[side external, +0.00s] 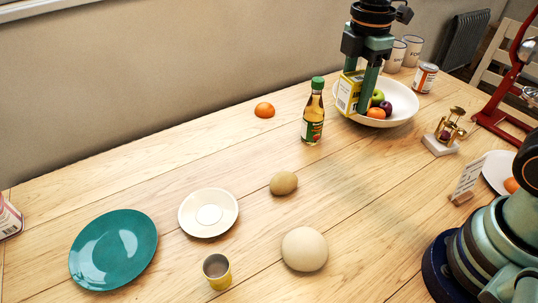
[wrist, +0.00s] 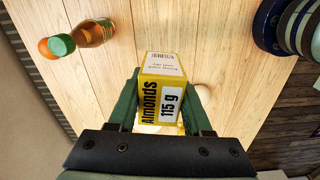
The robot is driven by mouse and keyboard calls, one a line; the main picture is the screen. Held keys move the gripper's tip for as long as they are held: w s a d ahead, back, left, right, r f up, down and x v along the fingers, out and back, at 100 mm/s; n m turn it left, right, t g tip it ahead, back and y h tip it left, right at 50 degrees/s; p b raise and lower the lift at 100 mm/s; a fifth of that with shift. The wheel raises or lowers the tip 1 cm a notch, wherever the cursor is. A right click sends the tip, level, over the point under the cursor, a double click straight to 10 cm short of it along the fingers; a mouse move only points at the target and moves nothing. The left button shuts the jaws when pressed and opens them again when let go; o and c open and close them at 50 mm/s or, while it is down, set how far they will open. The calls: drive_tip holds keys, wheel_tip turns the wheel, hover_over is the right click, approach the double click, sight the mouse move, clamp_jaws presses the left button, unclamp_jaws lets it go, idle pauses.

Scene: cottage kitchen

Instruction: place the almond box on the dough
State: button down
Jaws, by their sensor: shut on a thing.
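The almond box (side external: 347,93) is yellow and white and is held at the left side of the fruit bowl in the side view. In the wrist view the box (wrist: 162,95) shows its "Almonds 115 g" label between the two fingers. My gripper (side external: 364,98) points down and is shut on the box; whether the box touches the bowl is unclear. The dough (side external: 304,249) is a pale round ball on the table at front centre, well apart from my gripper.
The white bowl (side external: 401,112) holds several fruits. A green-capped bottle (side external: 312,115) stands left of my gripper.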

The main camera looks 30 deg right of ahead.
drive_tip(key=s+a+r+n, duration=0.1)
drive_tip(key=s+a+r, duration=0.15)
drive_tip(key=a, duration=0.35)
drive_tip(key=s+a+r, duration=0.1)
drive_tip(key=s+a, duration=0.2)
drive_tip(key=a, duration=0.3)
drive_tip(key=r, duration=0.2)
hover_over(307, 239)
drive_tip(key=shift+n, duration=0.3)
wheel_tip(307, 239, down, 20)
drive_tip(key=shift+r, duration=0.1)
drive_tip(key=shift+c, duration=1.6)
unclamp_jaws()
